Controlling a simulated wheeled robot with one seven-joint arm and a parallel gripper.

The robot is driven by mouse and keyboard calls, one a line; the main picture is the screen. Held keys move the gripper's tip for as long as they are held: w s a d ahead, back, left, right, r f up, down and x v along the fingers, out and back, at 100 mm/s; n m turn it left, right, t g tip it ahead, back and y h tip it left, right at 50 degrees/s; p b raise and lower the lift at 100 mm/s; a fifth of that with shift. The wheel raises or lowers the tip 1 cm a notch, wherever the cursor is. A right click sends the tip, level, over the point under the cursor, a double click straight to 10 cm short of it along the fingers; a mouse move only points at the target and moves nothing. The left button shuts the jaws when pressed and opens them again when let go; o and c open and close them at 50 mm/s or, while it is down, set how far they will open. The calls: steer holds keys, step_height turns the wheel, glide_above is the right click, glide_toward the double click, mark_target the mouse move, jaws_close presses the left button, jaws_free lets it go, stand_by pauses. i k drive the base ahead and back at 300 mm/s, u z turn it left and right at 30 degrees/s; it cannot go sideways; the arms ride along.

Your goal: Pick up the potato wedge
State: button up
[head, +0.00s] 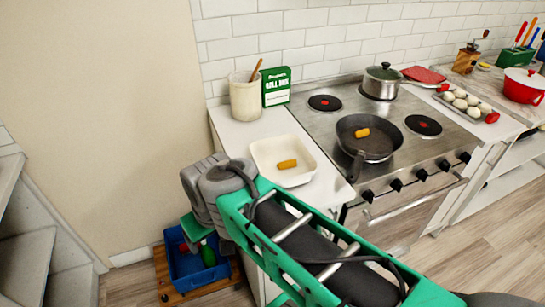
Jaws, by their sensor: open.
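One orange-yellow wedge-like piece (287,164) lies in a shallow white dish (264,149) on the white counter left of the stove. A similar orange-yellow piece (362,132) lies in the dark frying pan (347,125) on the stove. Both look like potato wedges; I cannot tell them apart by kind. My green and grey arm reaches from the lower right toward the left, with its grey joint in front of the counter's left side. The fingers of my gripper do not show. Neither piece is covered by my arm.
A cream crock (245,97) and a green box (276,86) stand behind the dish. A lidded pot (383,82) stands on the stove's back. The pan handle (357,168) points toward the front edge. A blue crate (190,264) sits low at left.

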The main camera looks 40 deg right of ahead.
mark_target(363, 132)
steer(key=z, duration=1.9)
steer(key=k, duration=0.5)
steer(key=z, duration=1.6)
steer(key=i, duration=1.1)
steer(key=u, duration=2.6)
